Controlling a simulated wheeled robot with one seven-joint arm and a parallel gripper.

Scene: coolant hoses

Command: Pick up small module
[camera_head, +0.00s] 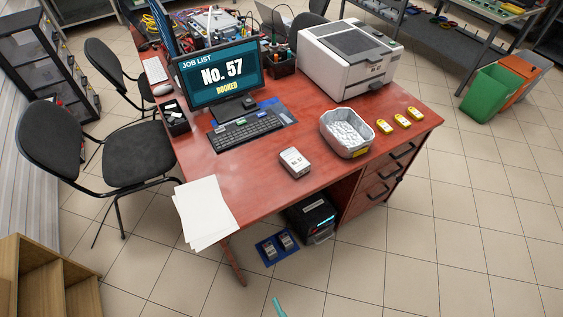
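A small white box-like module (295,162) lies near the front edge of the red desk (250,178), left of a grey bin (352,147). The bin holds many small white pieces. Several small yellow devices (401,120) lie in a row to the right of the bin. Two small dark units (285,241) sit on a blue mat (267,254) on the floor in front of the desk. I cannot tell for sure which one is the module named. My gripper does not show as such; only a teal tip (279,307) of something unclear is at the bottom edge.
The desk also holds a monitor (222,73), a keyboard (247,131), papers (205,212) and a printer (349,57). A black machine (311,218) stands under the desk. A chair (120,150) is at left, wooden shelving (45,278) at lower left.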

